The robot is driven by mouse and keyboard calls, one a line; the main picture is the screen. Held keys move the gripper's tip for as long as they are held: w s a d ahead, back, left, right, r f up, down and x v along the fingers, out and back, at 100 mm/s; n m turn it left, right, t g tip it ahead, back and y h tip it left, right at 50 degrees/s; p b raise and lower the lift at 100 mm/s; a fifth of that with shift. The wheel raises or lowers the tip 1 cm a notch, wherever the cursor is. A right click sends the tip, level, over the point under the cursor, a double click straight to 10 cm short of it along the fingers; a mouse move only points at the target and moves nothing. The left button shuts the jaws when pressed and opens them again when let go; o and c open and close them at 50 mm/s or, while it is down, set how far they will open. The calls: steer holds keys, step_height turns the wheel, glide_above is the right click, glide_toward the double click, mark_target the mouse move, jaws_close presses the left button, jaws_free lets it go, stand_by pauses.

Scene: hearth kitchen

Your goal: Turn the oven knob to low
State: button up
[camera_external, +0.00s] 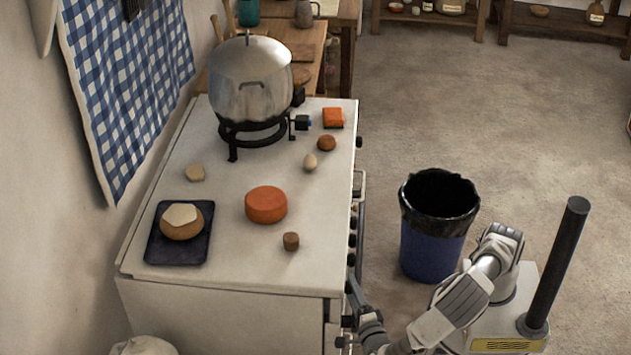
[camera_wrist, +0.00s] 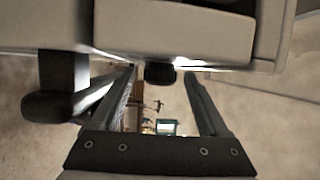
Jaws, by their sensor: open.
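The white stove (camera_external: 240,306) has several dark knobs along its right-hand front face. In the wrist view, one dark knob (camera_wrist: 160,74) sticks out below the pale front panel, between the tips of my fingers. Gaps show on both sides of it. My gripper (camera_external: 352,282) is open, close against the stove front in the external view. I cannot tell which marking the knob points to, nor which knob is the oven's.
A dark handle or bar end (camera_wrist: 50,105) sits left of my fingers in the wrist view. A blue bin (camera_external: 430,252) with a black liner stands right of the stove. A steel pot (camera_external: 250,85), an orange round (camera_external: 266,205) and a dark tray (camera_external: 163,248) are on top.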

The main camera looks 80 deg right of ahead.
steer(key=p+v, duration=0.1)
steer(key=v, duration=1.6)
steer(key=shift+a, duration=0.2)
